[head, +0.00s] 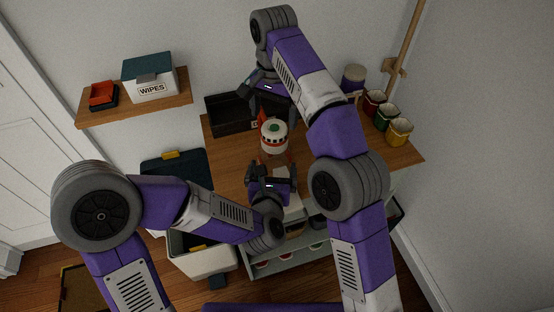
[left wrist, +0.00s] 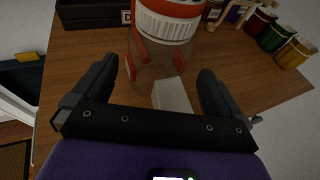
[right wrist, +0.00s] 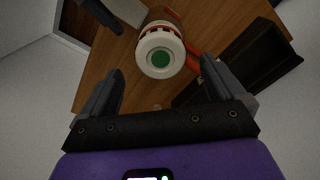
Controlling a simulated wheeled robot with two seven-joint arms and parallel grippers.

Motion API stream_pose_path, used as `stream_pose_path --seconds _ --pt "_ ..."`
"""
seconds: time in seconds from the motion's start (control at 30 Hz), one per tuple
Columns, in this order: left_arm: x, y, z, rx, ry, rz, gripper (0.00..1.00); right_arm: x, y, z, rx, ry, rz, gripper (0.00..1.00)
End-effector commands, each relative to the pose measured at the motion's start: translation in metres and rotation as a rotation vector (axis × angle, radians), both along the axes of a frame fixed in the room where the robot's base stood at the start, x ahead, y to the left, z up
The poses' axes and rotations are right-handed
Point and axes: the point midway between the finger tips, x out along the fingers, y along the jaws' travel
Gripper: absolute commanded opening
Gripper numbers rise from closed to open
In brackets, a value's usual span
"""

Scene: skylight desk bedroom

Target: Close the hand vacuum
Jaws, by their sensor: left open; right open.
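The hand vacuum (head: 274,137) is red and white with a green round button and lies on the wooden desk. In the left wrist view its ribbed white body (left wrist: 165,22) is at the top, with a clear, red-edged cup and a pale block-like nozzle (left wrist: 172,96) nearer me. In the right wrist view its white end with the green button (right wrist: 161,58) faces me. My left gripper (head: 271,173) is open at the nozzle end, fingers either side of it. My right gripper (head: 268,104) is open beyond the body. I see no clear contact. I cannot tell how far the cup is open.
A black open box (head: 226,120) stands at the desk's back left. Red, green and yellow cups (head: 399,131) and a lidded jar (head: 353,79) line the right side. A wall shelf (head: 135,111) holds a wipes box. A teal-lidded bin (head: 203,262) stands front left.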

Motion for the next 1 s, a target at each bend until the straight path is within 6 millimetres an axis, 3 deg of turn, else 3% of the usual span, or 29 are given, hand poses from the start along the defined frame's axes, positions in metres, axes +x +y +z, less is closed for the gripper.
stream_pose_path --seconds 0.3,0.73,1.0 --pt "0.043 -0.003 -0.014 -0.001 0.002 0.003 1.0 0.0 0.0 0.0 0.0 0.0 0.0 0.96" --pt "0.053 -0.003 -0.017 -0.001 0.0 0.001 1.0 0.0 0.0 0.0 0.0 0.0 0.0 0.96" --pt "0.053 -0.003 -0.016 -0.001 0.0 0.001 0.6 0.0 0.0 0.0 0.0 0.0 0.0 0.96"
